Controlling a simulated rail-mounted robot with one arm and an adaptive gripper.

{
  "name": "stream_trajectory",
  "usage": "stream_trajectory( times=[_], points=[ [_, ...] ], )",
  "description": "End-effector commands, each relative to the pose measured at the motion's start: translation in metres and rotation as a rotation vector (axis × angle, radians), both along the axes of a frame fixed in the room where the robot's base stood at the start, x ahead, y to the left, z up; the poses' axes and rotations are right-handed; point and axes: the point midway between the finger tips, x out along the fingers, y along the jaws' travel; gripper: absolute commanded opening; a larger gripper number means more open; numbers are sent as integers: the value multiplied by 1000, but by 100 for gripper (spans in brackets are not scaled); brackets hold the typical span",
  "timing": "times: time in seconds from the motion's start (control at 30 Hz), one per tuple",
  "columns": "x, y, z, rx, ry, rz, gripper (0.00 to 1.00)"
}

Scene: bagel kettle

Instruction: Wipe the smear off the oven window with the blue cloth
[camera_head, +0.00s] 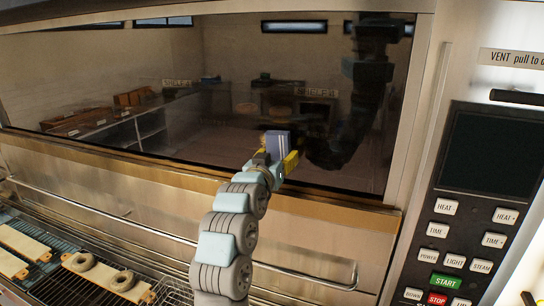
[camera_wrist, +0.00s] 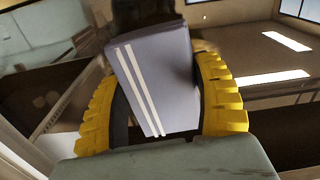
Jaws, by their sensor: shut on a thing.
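My gripper (camera_head: 276,160) is in front of the dark oven window (camera_head: 180,120), near its lower middle in the head view. Its yellow fingers are shut on the folded blue cloth (camera_head: 278,143). In the wrist view the cloth (camera_wrist: 160,80) is greyish blue with two white stripes and stands out beyond the fingers (camera_wrist: 163,105). The cloth is at or close to the glass; I cannot tell whether it touches. A small yellowish-brown patch shows beside the cloth's upper left edge, perhaps part of the smear; the rest may be hidden behind the cloth and gripper.
The glass reflects a room with shelves and my arm. A control panel (camera_head: 470,215) is at the right, beside the window frame. A long metal handle bar (camera_head: 150,229) runs below the window. Bagels (camera_head: 82,261) on boards lie on a wire rack at lower left.

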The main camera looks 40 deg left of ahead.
Motion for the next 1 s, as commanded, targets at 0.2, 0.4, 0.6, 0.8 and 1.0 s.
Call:
stream_trajectory(
  times=[0.2,0.4,0.6,0.8,1.0],
  points=[
    [6,-15,-1,0,1,-1,30],
    [7,-19,-1,-1,2,1,30],
    [11,-30,-2,-1,3,-1,30],
    [17,-44,-2,-2,2,-2,30],
    [20,-54,-2,-2,2,-2,30]
  ],
)
